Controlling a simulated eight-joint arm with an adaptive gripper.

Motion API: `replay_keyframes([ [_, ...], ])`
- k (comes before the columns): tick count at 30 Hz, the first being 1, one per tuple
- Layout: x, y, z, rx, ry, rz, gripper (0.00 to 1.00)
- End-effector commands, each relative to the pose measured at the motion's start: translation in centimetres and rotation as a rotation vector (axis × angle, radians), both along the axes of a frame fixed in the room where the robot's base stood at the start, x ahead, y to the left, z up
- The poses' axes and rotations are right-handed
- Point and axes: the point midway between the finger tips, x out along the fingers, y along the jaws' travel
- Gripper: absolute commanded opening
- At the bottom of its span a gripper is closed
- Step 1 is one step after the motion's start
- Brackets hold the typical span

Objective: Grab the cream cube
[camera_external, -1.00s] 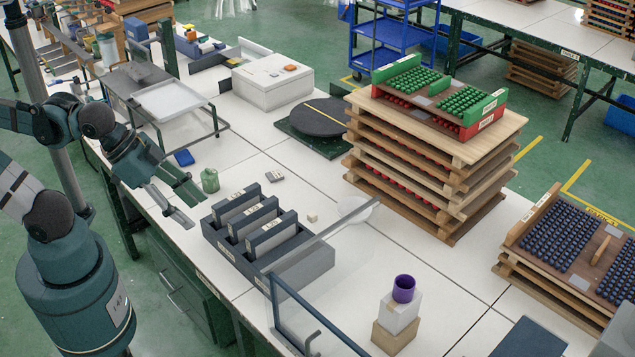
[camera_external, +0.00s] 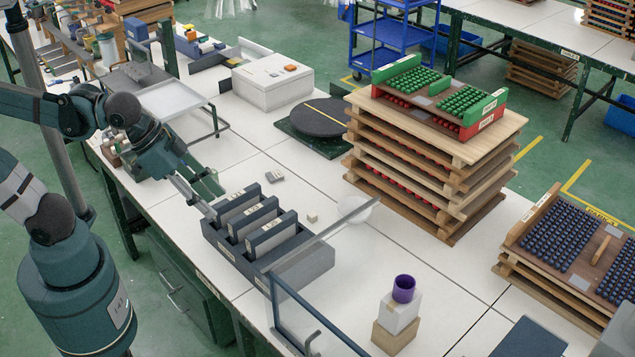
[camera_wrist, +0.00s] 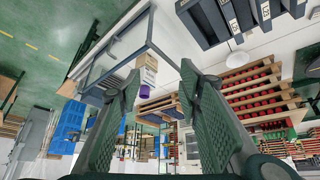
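The cream cube (camera_external: 312,218) is a tiny pale block on the white table, just right of the dark slotted rack (camera_external: 308,270) in the external view. I cannot make it out surely in the wrist view. My gripper (camera_external: 216,201) is at the rack's left end, above the table and well left of the cube. Its two fingers are apart with nothing between them. In the wrist view the open gripper (camera_wrist: 160,75) faces sideways across the room.
The slotted rack stands between my gripper and the cube. A pale round object (camera_external: 357,210) is right of the cube. A small grey block (camera_external: 275,176) lies behind the rack. A stack of wooden trays (camera_external: 425,180) rises further right, and a purple cup (camera_external: 403,289) tops boxes in front.

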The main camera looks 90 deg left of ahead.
Motion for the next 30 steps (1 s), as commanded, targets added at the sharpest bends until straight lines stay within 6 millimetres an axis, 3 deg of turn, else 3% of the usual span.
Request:
replay_keyframes([
  [17,7.5,6.5,-1.7,-0.021,0.104,0.127,0.35],
  [30,12.8,12.5,-4.8,-0.045,0.181,0.222,0.35],
])
